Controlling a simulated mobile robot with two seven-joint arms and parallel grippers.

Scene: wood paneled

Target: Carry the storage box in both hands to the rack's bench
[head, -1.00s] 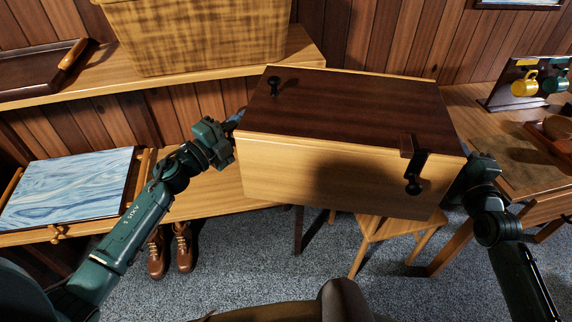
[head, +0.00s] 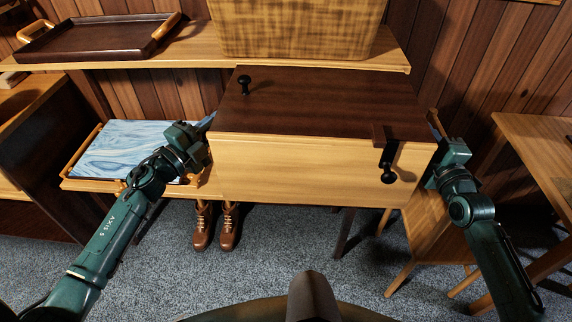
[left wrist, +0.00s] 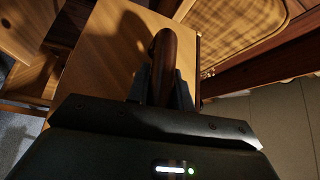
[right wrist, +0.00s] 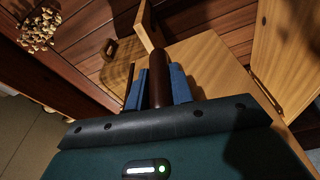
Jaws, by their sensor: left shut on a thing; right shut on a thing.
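The storage box (head: 315,170) has light wood sides and a dark lid (head: 320,100) with a black knob and a black latch. It is held up level between my two arms in the head view. My left gripper (head: 208,125) is at its left end, shut on a dark rounded handle (left wrist: 165,65) seen in the left wrist view. My right gripper (head: 436,140) is at its right end, shut on a brown handle (right wrist: 159,78) seen in the right wrist view. The rack's bench (head: 207,187) shows low at the left, partly hidden behind the box.
A blue marbled tray (head: 125,148) lies on the bench's left part. Brown boots (head: 228,228) stand below. The upper shelf (head: 150,58) holds a dark tray (head: 95,37) and a woven basket (head: 300,28). A wooden chair (head: 440,220) and a table (head: 540,150) are at the right.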

